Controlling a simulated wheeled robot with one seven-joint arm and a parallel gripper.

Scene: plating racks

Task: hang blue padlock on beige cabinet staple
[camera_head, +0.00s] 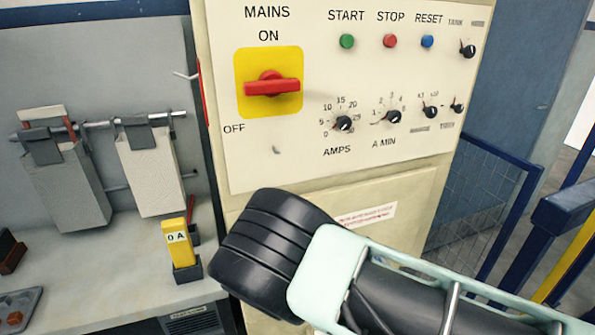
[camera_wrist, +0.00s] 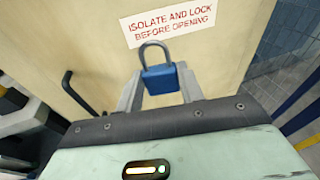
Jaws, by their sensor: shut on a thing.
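My gripper (camera_wrist: 160,88) is shut on the blue padlock (camera_wrist: 163,80) in the wrist view. The padlock's grey shackle points up and stands clear of the fingers. Behind it is the beige cabinet (camera_wrist: 90,45) with its red-lettered sign (camera_wrist: 170,22); I cannot tell the gap between padlock and door. In the head view the cabinet (camera_head: 400,190) fills the middle, and my arm hides the gripper and padlock. I cannot clearly make out the staple; a small grey mark (camera_head: 276,150) shows below the red mains switch (camera_head: 271,86).
A black handle (camera_wrist: 78,93) stands on the cabinet at left in the wrist view. Grey plates (camera_head: 151,172) hang from a rail over the left bench (camera_head: 110,290). A yellow meter (camera_head: 177,243) stands on the bench. Blue fencing (camera_head: 505,220) is at right.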

